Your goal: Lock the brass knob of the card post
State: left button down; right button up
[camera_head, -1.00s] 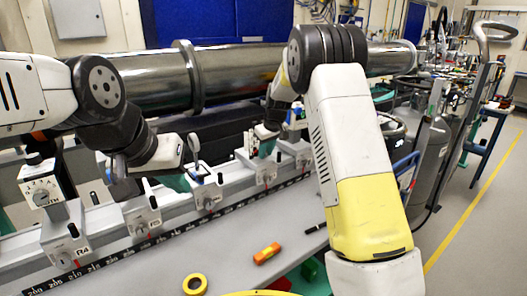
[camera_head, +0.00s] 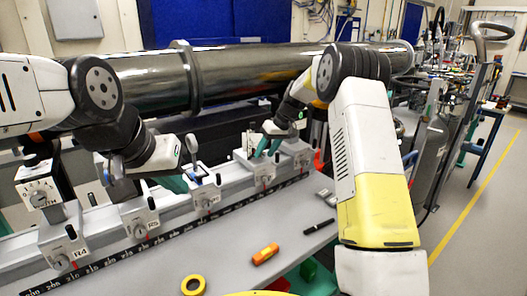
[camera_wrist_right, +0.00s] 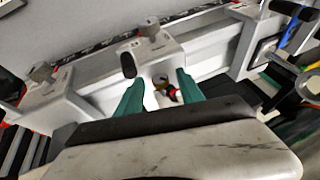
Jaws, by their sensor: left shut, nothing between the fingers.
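A graduated rail (camera_head: 100,236) carries several grey carriers, each with a round knob and a black lever. My right gripper (camera_head: 266,146) is above the rail by the carrier (camera_head: 265,178) toward its right end. In the right wrist view its teal fingers (camera_wrist_right: 160,95) are apart, in front of a carrier with a grey knob (camera_wrist_right: 148,28) and a black lever (camera_wrist_right: 128,65). A small yellowish, red and black part (camera_wrist_right: 165,90) shows between the fingers, not visibly gripped; I cannot tell whether it is the brass knob. My left gripper (camera_head: 180,182) is shut and empty beside a middle carrier (camera_head: 207,200).
A large metal tube (camera_head: 250,75) runs behind the rail. An orange object (camera_head: 265,254), a yellow tape ring (camera_head: 193,285) and a black pen (camera_head: 319,226) lie on the grey table. The tabletop between them is clear.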

jog(key=shift+r, duration=0.1)
jog(key=v, duration=0.7)
jog(key=shift+d+r, duration=0.2)
jog(key=shift+r, duration=0.1)
jog(key=shift+s, duration=0.1)
